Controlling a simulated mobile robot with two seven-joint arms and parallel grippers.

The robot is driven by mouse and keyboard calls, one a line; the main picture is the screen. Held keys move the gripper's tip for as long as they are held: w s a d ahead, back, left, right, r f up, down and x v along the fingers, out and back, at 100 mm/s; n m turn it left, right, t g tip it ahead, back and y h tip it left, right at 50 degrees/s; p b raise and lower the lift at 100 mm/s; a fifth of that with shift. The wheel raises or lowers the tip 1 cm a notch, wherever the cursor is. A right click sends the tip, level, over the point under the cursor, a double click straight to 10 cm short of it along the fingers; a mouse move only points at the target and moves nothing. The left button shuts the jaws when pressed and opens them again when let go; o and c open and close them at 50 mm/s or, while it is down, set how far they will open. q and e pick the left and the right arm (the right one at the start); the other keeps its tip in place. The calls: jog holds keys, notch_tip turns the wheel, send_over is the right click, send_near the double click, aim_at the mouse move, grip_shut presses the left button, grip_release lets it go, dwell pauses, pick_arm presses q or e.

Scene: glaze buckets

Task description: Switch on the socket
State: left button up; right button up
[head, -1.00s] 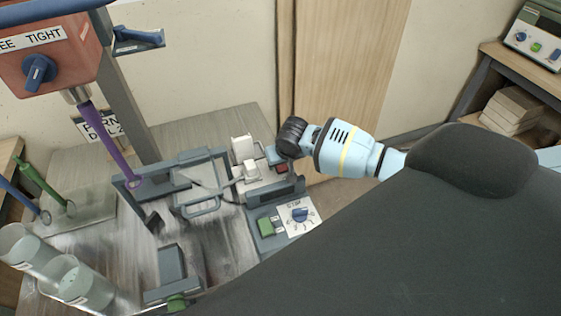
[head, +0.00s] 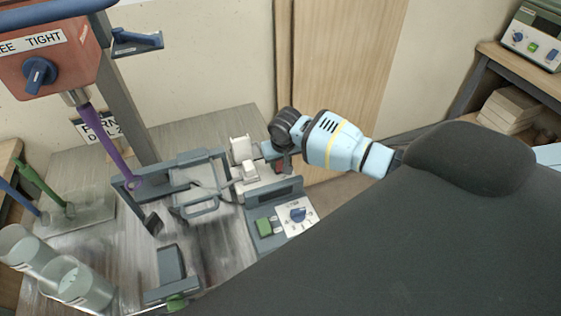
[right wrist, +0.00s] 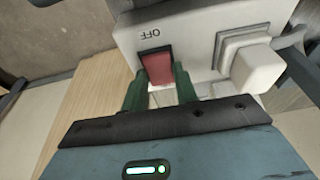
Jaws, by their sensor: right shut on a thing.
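The socket (right wrist: 190,35) is a white box with a red rocker switch (right wrist: 158,68) and the word OFF printed beside the switch. A square white plug (right wrist: 257,68) sits in it to the right of the switch. In the head view the socket (head: 266,179) is on the right part of the bench, partly hidden by my right gripper. My right gripper (right wrist: 160,73) has its two dark green fingers on either side of the red switch, shut on it. Whether the rocker is tilted is hard to tell. My left gripper is not in view.
A control box with a green button (head: 264,227) and a blue dial (head: 298,215) stands just in front of the socket. A grey frame (head: 130,190) and glaze buckets (head: 78,282) are to the left. A red box with a blue knob (head: 38,75) hangs at upper left.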

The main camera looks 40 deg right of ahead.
jog(key=shift+w+f+g, duration=0.1)
jog(key=shift+w+g, duration=0.1)
jog(key=shift+g, duration=0.5)
jog(key=shift+d+g+b, duration=0.1)
jog(key=shift+g+b, duration=0.2)
jog(key=shift+g, duration=0.2)
jog(key=shift+y, duration=0.3)
jog(key=o, duration=1)
jog(key=shift+w, duration=0.1)
